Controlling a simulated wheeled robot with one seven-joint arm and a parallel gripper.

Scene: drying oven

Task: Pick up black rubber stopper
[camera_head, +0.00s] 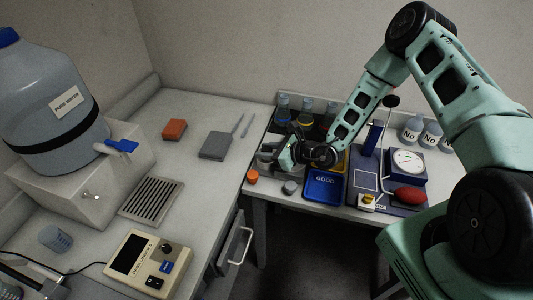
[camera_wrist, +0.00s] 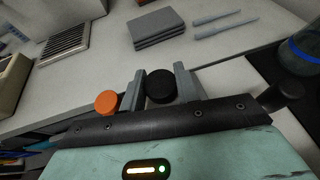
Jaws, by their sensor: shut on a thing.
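The black rubber stopper (camera_wrist: 160,86) is a dark round piece between the two grey fingers of my gripper (camera_wrist: 159,84) in the wrist view. My gripper is shut on it, one finger on each side. In the head view my gripper (camera_head: 275,156) is over the left part of the right-hand table, in front of the dark bottles. The stopper cannot be made out clearly there. In the wrist view I cannot tell how high it is held.
An orange cap (camera_head: 252,176) and a grey round piece (camera_head: 290,187) are near the table's front edge. A blue tray (camera_head: 324,187) is right of them. Bottles (camera_head: 304,112) stand behind my gripper. A stand with a red bulb (camera_head: 409,195) is further right.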

